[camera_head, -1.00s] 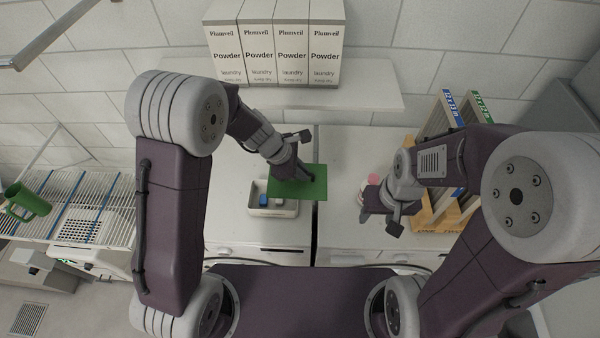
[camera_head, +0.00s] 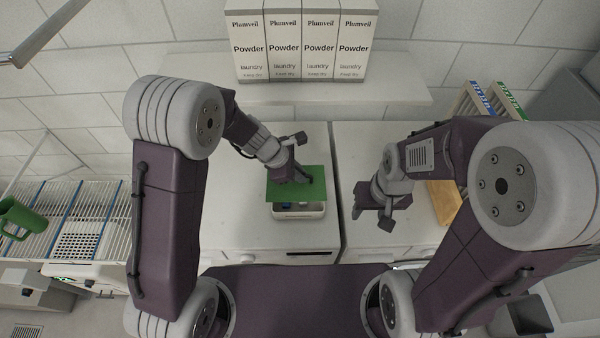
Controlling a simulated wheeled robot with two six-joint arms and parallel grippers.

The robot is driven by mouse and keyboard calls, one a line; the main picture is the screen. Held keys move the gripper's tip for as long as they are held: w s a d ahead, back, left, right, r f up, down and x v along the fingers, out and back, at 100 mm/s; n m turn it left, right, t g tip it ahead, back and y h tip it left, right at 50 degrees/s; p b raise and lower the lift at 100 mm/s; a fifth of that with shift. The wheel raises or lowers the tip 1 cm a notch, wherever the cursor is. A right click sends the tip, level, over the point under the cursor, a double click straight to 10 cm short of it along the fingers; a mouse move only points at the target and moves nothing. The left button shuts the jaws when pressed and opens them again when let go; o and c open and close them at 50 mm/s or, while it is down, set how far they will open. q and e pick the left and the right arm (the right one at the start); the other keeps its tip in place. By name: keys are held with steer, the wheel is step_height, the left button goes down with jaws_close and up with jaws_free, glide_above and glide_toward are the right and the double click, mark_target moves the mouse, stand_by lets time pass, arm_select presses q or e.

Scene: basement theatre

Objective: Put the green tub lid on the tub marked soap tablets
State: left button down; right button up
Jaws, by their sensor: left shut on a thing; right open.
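The green tub lid (camera_head: 312,190) is a flat green rectangle held by my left gripper (camera_head: 305,178), which is shut on it. The lid is over the white tub (camera_head: 300,214) on the left white machine top and hides most of it. Only the tub's front part shows, with a blue item and a pale item inside. Whether the lid touches the rim I cannot tell. The tub's marking is too small to read. My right gripper (camera_head: 372,219) is open and empty over the right machine top, to the right of the tub.
Several Powder boxes (camera_head: 300,48) stand on a white shelf (camera_head: 408,90) behind. A wooden rack (camera_head: 444,200) with blue and green labelled panels is at the right, partly behind my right arm. A green mug (camera_head: 18,216) is on a wire rack (camera_head: 52,208) at far left.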

mark_target(302, 184)
arm_select(q)
steer(key=f+b, duration=0.1)
steer(key=d+f+b, duration=0.1)
steer(key=f+b, duration=0.1)
steer(key=shift+s+f, duration=0.15)
steer(key=shift+f, duration=0.15)
steer(key=shift+f+b, duration=0.3)
steer(key=shift+f, duration=0.1)
steer(key=shift+a+f, duration=0.15)
steer(key=shift+f, duration=0.05)
steer(key=shift+a, duration=0.1)
stand_by(0.6)
steer(key=shift+f+b, duration=0.1)
steer(key=shift+b, duration=0.2)
